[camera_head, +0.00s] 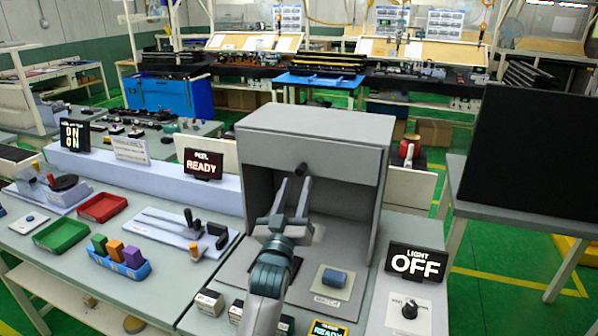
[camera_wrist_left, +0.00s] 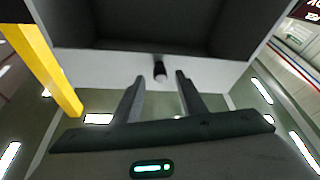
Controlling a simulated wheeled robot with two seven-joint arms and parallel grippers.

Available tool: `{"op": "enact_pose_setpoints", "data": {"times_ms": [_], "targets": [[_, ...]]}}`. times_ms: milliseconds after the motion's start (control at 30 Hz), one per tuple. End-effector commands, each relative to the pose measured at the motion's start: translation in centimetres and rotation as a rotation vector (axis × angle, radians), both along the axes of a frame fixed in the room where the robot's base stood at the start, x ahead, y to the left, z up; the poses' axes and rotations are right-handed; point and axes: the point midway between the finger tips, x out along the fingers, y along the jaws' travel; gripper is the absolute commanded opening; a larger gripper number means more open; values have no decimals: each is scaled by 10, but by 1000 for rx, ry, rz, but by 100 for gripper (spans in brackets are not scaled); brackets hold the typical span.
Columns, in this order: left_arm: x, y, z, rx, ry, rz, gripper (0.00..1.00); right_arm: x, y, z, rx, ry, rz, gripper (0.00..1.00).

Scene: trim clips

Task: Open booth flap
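The booth (camera_head: 374,215) is a grey box standing on the bench in the middle of the head view. Its flap (camera_head: 345,163) is a grey panel across the upper front, with the opening visible below it. A small black knob (camera_head: 301,169) sticks out at the flap's lower part. My left gripper (camera_head: 295,182) is open and empty just below and in front of the knob. In the left wrist view the knob (camera_wrist_left: 160,71) lies just beyond the two fingertips (camera_wrist_left: 159,75), between their lines, with no visible contact. My right gripper is not in view.
Inside the booth floor is a blue block (camera_head: 334,278) on a light plate. A LIGHT OFF sign (camera_head: 416,262) and rotary knob (camera_head: 410,309) stand to the right. A READY sign (camera_head: 203,165) and blue bin (camera_head: 118,263) are left. A black screen (camera_head: 530,150) stands far right.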

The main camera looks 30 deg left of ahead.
Motion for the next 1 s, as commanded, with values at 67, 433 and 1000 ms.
{"op": "enact_pose_setpoints", "data": {"times_ms": [67, 433, 1000], "targets": [[11, 4, 8, 1, -1, 1, 38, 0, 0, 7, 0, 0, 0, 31], [34, 12, 14, 1, 0, 0, 38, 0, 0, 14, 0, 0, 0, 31], [34, 12, 14, 1, 0, 0, 0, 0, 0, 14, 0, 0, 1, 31]]}}
